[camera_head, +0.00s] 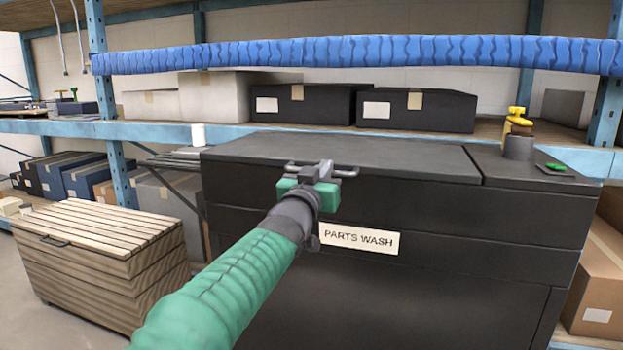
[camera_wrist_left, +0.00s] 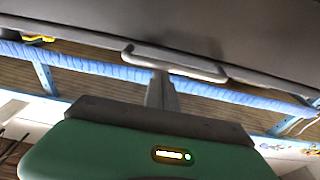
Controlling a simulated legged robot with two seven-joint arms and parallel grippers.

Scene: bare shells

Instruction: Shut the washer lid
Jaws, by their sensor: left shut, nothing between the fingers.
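The washer is a black cabinet (camera_head: 430,265) labelled "PARTS WASH". Its dark lid (camera_head: 370,148) lies flat across the top, about level with the panel to its right. A grey bar handle (camera_head: 347,173) is at the lid's front edge; it also shows in the left wrist view (camera_wrist_left: 190,66). My left gripper (camera_head: 322,168) is in front of that handle, its fingers shut with nothing between them. In the left wrist view the fingertips (camera_wrist_left: 162,88) are at the handle's bar; I cannot tell whether they touch. My right gripper is not in view.
A blue ribbed hose (camera_head: 350,52) runs across above the washer. Shelves behind hold black boxes (camera_head: 415,108). A yellow-topped item (camera_head: 518,122) and a green item (camera_head: 556,168) are on the right panel. A slatted wooden chest (camera_head: 100,260) stands left, a cardboard box (camera_head: 600,275) right.

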